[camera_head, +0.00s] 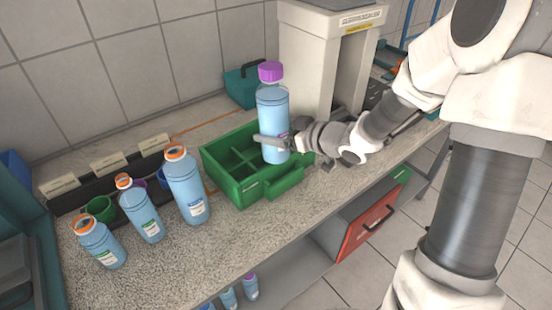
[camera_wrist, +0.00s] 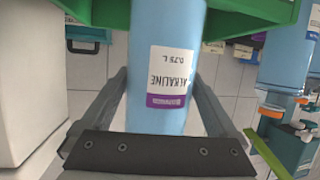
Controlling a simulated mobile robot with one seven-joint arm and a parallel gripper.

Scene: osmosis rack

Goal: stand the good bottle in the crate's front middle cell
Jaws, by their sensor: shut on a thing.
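A blue bottle with a purple cap (camera_head: 273,108) stands upright over the right part of the green divided crate (camera_head: 243,193). My gripper (camera_head: 276,142) is shut around its lower body. In the wrist view, the bottle (camera_wrist: 168,40) fills the space between my fingers (camera_wrist: 160,85). Its label reads ALKALINE, 0.75 L, with a purple band. The crate (camera_wrist: 115,13) also shows at the top of that view. The bottle's base overlaps the crate's inside in the head view. I cannot tell whether it is inside a cell or just above one.
Three orange-capped blue bottles (camera_head: 187,187) stand left of the crate. Behind them is a dark rack with label cards (camera_head: 109,162) and cups (camera_head: 100,208). A beige machine (camera_head: 308,60) and a teal box (camera_head: 243,86) stand behind the crate. The counter's front strip is clear.

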